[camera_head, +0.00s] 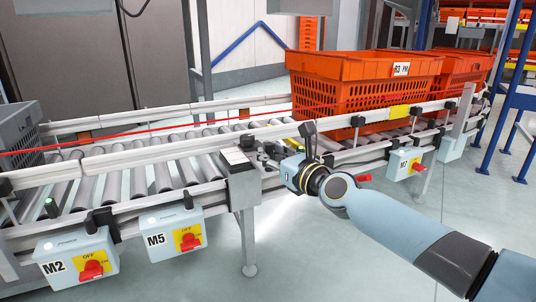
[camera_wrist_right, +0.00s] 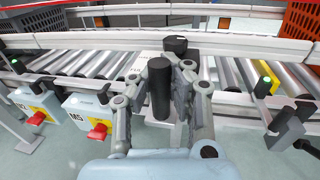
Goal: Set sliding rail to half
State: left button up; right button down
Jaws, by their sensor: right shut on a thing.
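My right gripper (camera_head: 268,153) reaches the near side of the roller conveyor, beside a grey post with a white-topped box (camera_head: 238,180). In the right wrist view its fingers (camera_wrist_right: 172,80) are closed around an upright black cylindrical handle (camera_wrist_right: 160,88). A second, short black knob (camera_wrist_right: 175,44) shows just past the fingertips. The pale side rail (camera_head: 150,154) runs along the conveyor behind the gripper. The fingers hide part of the handle's base, and I cannot see how it joins the rail. My left gripper is not in view.
Orange totes (camera_head: 335,98) stand on the conveyor to the right, and a grey tote (camera_head: 20,130) at the far left. Control boxes M2 (camera_head: 72,258) and M5 (camera_head: 168,232) with red switches hang on the near side. Rollers (camera_head: 135,180) between the totes are bare.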

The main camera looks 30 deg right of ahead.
aim_at(260, 162)
jog(key=shift+f, duration=0.15)
jog(key=w, duration=0.2)
jog(key=w+b, duration=0.1)
jog(key=w, duration=0.1)
jog(key=shift+d, duration=0.25)
jog(key=shift+w, duration=0.1)
jog(key=c, duration=1.5)
grip_release()
jog(key=shift+d, duration=0.15)
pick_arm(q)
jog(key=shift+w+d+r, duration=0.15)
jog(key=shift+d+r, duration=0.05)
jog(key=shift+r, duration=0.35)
pick_arm(e)
jog(key=o, duration=0.3)
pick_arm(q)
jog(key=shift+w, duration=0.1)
